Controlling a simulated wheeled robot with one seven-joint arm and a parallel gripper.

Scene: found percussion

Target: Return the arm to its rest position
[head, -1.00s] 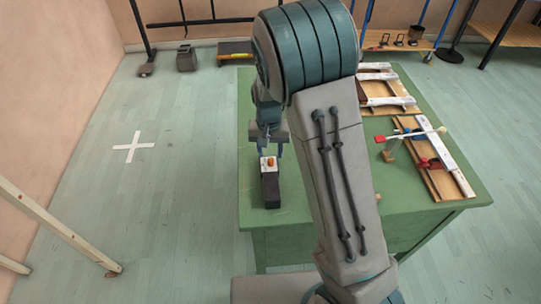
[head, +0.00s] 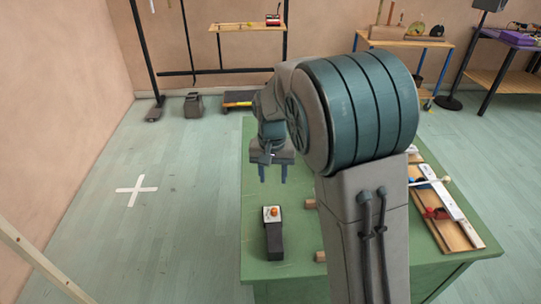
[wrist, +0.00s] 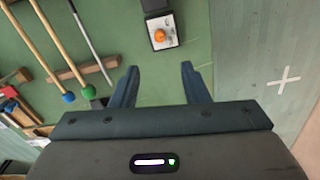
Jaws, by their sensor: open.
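My gripper (head: 273,173) is open and empty, raised above the green table (head: 290,278) with its fingers pointing down. My gripper also shows in the wrist view (wrist: 160,85), its two fingers apart with nothing between them. A black box with a white top plate (head: 273,238) and an orange button (head: 274,211) stands on the table below my gripper, apart from it. In the wrist view the box (wrist: 164,38) lies beyond the fingertips. My own arm hides much of the table in the head view.
Wooden frames with white bars (head: 445,215) lie on the table's right side. A white cross (head: 136,190) marks open floor at left. Shelves (head: 400,42) stand behind.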

